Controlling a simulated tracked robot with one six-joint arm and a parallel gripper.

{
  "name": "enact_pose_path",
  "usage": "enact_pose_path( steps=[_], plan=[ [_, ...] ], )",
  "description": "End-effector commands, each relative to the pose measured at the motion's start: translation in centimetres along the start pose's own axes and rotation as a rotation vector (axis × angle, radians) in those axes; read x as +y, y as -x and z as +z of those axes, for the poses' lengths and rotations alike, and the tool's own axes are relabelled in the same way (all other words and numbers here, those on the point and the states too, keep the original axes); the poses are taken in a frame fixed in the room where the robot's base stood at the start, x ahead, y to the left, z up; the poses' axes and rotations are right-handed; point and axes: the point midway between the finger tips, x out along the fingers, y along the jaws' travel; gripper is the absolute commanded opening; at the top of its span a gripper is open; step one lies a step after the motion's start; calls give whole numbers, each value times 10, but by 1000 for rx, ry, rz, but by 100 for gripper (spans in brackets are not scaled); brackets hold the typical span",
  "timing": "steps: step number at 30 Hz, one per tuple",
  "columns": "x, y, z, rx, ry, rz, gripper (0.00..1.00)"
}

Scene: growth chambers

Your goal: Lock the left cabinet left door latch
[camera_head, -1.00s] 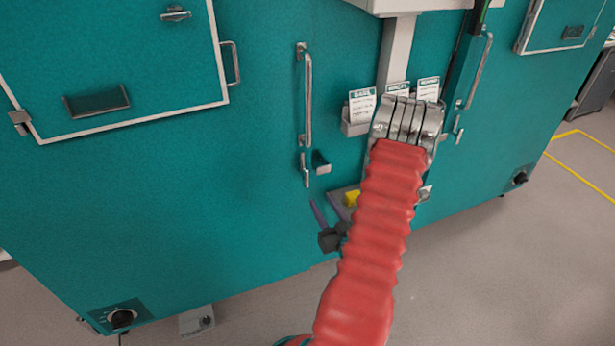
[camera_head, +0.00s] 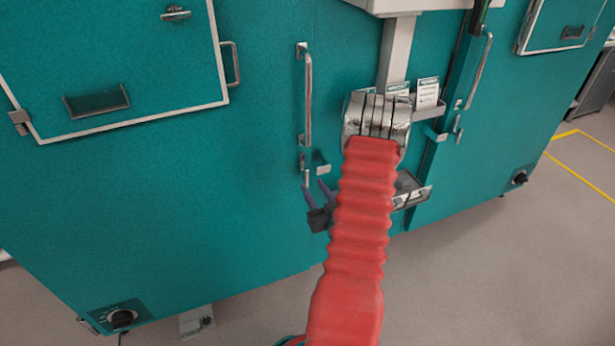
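The left cabinet's left door (camera_head: 200,190) is a large teal panel with a long vertical metal handle (camera_head: 307,95). Its latch (camera_head: 304,162) is a small metal lever just below that handle, hanging about upright. A small metal catch (camera_head: 322,169) sticks out to its right, apart from the lever. My gripper (camera_head: 314,184) has two dark purple fingers pointing up, spread apart with nothing seen between them. The fingertips are just below the lever and catch and overlap the lever's lower end in the picture. Whether they touch it cannot be told. My red arm sleeve hides the area to the right.
A label holder (camera_head: 430,110) with white cards hangs on the cabinet front, partly behind my wrist. A shallow metal-edged tray (camera_head: 412,190) shows right of my arm. Another long handle (camera_head: 480,70) is farther right. The floor (camera_head: 480,270) in front is clear.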

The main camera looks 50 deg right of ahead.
Motion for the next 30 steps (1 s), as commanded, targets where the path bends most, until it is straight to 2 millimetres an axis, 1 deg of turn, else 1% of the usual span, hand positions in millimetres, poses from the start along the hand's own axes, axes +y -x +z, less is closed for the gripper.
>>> enact_pose_path(
  steps=[1, 6, 12, 17, 24, 30],
  plan=[
    [-1, -9, -1, 2, 1, -2, 35],
    [-1, -35, 0, 2, 1, -2, 35],
    [0, -57, 0, 1, 0, 0, 35],
    [0, -64, 0, 0, -1, 0, 35],
    [0, -64, 0, 0, -1, 1, 35],
    [0, -64, 0, 0, -1, 1, 21]
  ],
)
